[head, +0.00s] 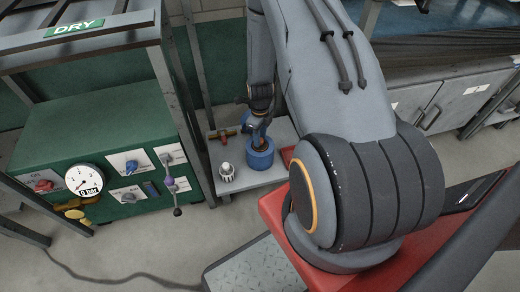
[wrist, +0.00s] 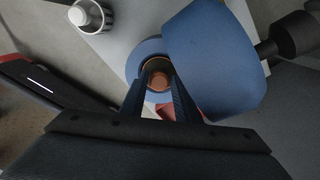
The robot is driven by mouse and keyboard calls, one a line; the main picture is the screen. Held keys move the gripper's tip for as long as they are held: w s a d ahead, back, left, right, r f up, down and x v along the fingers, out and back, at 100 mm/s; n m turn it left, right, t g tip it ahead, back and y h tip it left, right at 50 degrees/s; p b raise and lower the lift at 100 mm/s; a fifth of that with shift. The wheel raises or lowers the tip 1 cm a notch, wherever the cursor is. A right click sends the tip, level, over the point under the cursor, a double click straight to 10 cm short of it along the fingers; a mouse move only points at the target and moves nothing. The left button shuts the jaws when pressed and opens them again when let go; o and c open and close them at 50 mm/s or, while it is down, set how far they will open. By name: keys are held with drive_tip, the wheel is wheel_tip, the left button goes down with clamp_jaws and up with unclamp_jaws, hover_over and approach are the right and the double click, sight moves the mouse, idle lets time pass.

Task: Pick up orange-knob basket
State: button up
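The orange-knob basket (head: 260,158) is a round blue container on the grey shelf. In the wrist view its blue top (wrist: 137,63) surrounds a copper-orange round knob (wrist: 158,80). My gripper (head: 262,136) points down over the basket in the head view. In the wrist view the two dark fingers of my gripper (wrist: 160,78) are apart, one on each side of the knob. I see no clear contact between fingers and knob. In the head view my arm and gripper hide part of the basket's top.
The green DRY cabinet (head: 100,150) stands left. A large blue piece with a dark knob (wrist: 210,60) fills the wrist view's right.

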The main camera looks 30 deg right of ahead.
drive_tip(key=shift+c, duration=0.4)
clamp_jaws()
